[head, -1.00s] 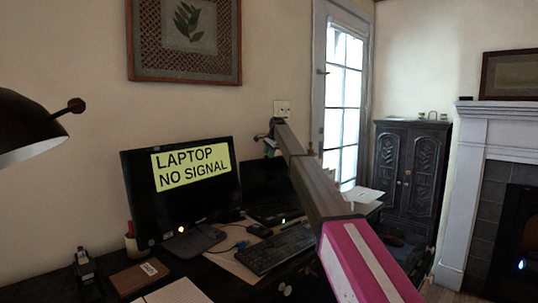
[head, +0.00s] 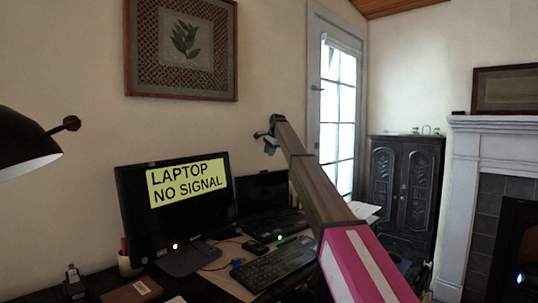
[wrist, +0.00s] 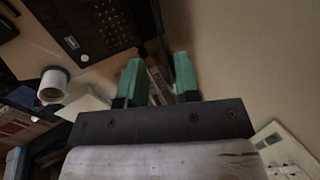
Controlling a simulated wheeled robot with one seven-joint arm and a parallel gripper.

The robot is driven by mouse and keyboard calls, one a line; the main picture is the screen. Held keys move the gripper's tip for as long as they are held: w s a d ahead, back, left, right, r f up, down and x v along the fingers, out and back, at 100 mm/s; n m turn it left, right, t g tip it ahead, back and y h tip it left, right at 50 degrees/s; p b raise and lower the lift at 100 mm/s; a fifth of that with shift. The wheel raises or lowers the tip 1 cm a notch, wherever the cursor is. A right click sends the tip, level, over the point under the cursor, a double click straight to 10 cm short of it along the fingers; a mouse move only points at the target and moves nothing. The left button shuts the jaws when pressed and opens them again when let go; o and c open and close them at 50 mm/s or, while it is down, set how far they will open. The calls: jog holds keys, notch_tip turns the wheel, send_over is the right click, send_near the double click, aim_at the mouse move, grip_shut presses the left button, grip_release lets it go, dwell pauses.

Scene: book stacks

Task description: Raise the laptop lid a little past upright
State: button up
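The black laptop stands open on the desk, partly behind the monitor and my arm in the head view. Its dark lid (head: 262,191) looks roughly upright; the exact angle is hard to tell. Its keyboard base (head: 277,223) lies in front of the lid. My gripper (head: 267,140) is above the lid, near the wall, apart from the lid in the picture. In the wrist view my gripper (wrist: 159,78) shows two green fingers spread with a gap and nothing clearly held. A dark keyed surface (wrist: 92,22), possibly the laptop's base, is at upper left there.
A monitor (head: 130,205) reading "LAPTOP NO SIGNAL" stands left of the laptop. A separate keyboard (head: 272,264) lies in front. A lamp (head: 25,145) hangs at left. The wall is close behind the desk. A dark cabinet (head: 402,190) stands at right.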

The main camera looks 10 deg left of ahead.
jog(key=shift+s+f, duration=0.1)
grip_shut()
jog(key=t+y, duration=0.9)
send_near(264, 171)
jog(key=x, duration=0.7)
jog(key=shift+w+a, duration=0.1)
jog(key=shift+w, duration=0.2)
